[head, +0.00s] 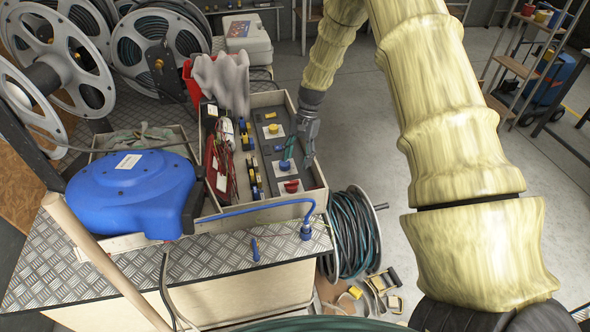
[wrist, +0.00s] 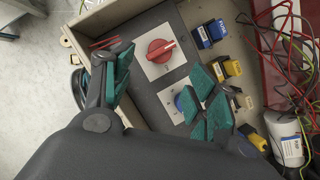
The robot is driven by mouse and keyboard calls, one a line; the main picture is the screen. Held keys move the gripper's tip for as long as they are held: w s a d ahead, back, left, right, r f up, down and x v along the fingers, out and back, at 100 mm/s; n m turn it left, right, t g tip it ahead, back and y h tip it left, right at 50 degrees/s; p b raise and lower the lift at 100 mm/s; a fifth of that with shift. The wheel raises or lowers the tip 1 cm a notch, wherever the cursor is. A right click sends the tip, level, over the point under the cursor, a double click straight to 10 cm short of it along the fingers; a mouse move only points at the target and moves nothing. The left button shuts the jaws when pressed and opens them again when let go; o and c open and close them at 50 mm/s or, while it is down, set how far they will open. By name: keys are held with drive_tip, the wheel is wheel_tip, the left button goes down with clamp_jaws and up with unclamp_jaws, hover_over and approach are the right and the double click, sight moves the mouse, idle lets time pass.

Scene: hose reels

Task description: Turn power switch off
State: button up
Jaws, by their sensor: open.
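A red rotary switch (head: 291,186) sits on a white plate at the near end of the dark panel in the wooden box. In the wrist view the red switch (wrist: 161,50) lies ahead of the gap between my fingers, with nothing around its knob. A blue switch (wrist: 182,103) on a second white plate is partly hidden by my right finger. A yellow switch (head: 273,128) sits on another plate at the panel's far end. My gripper (head: 298,157) is open and empty over the right side of the panel, with green finger pads (wrist: 162,68). I cannot tell if it touches anything.
The wooden box (head: 262,209) also holds blue and yellow connectors and tangled red wires (head: 221,165). A blue hose reel (head: 131,192) stands to its left, and a blue hose (head: 262,207) crosses its near edge. A cable reel (head: 353,233) is on the floor at right.

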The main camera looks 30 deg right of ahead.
drive_tip(key=shift+v, duration=1.3)
